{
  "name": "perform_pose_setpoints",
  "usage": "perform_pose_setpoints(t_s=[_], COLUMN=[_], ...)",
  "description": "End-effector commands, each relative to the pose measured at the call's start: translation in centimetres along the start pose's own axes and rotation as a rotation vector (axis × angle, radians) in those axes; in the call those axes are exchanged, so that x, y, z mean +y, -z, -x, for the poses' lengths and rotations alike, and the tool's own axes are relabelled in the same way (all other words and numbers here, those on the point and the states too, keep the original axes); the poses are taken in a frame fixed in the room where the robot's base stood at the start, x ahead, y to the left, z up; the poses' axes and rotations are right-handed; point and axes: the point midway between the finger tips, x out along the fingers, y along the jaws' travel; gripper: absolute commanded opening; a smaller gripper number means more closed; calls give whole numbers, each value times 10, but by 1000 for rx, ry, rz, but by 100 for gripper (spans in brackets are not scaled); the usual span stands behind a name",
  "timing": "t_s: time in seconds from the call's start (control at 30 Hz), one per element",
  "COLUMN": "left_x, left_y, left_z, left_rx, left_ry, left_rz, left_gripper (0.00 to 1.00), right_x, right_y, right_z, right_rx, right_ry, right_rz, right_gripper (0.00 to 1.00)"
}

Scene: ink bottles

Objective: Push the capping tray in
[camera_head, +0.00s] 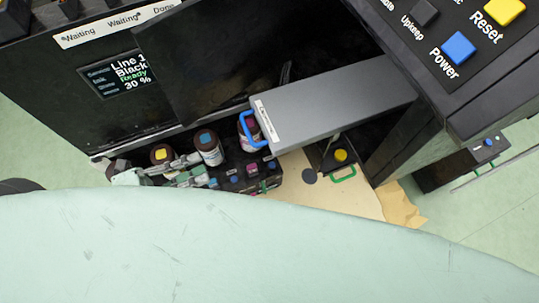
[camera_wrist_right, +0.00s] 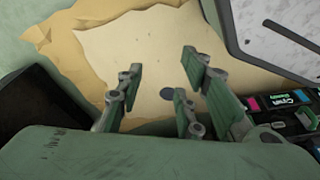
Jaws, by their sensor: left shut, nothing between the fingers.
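The capping tray (camera_head: 340,100) is a long grey drawer in the head view. It sticks out of the dark machine, with a blue handle (camera_head: 251,129) and a small white label on its front end. My left gripper (camera_head: 203,173) is shut and empty, among the bottles to the lower left of the handle and apart from it. My right gripper (camera_wrist_right: 160,80) is open and empty above a tan sheet in the right wrist view. It does not show clearly in the head view.
Bottles with yellow (camera_head: 161,154) and blue (camera_head: 207,139) tops stand by a dark rack (camera_head: 262,180); another is partly behind the blue handle. A yellow-topped item (camera_head: 341,155) sits under the tray. The machine's panel has a blue Power button (camera_head: 458,47). The tan sheet (camera_head: 350,200) has torn edges.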

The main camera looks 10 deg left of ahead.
Motion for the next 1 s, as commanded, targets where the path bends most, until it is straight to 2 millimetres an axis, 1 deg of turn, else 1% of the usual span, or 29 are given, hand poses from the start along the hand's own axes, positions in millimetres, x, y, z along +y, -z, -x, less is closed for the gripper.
perform_pose_setpoints(t_s=[0.03, 0.1, 0.17, 0.27, 0.37, 0.7, 0.83, 1.0], left_x=[1, -3, -5, -7, -7, -9, -8, -7], left_y=[7, 12, 14, 14, 15, 18, 19, 21], left_z=[-1, -3, -6, -17, -34, -106, -126, -139], left_rx=[30, 52, 60, 61, 60, 57, 56, 56], left_ry=[5, 8, 10, 13, 15, 15, 14, 11], left_rz=[-22, -39, -45, -46, -46, -46, -43, -41], left_gripper=[0, 0, 0, 0, 0, 0, 0, 0], right_x=[0, 0, 0, 0, 1, 1, 1, 1], right_y=[1, 2, 3, 5, 7, 12, 11, 10], right_z=[-4, -2, -1, 2, 5, 11, 11, 9], right_rx=[3, 4, 4, 5, 9, 13, 12, 9], right_ry=[0, 0, 0, -1, -1, -2, -2, -2], right_rz=[0, -1, -1, -1, -1, -2, -2, -2], right_gripper=[34, 34, 34, 34, 34, 34, 34, 34])
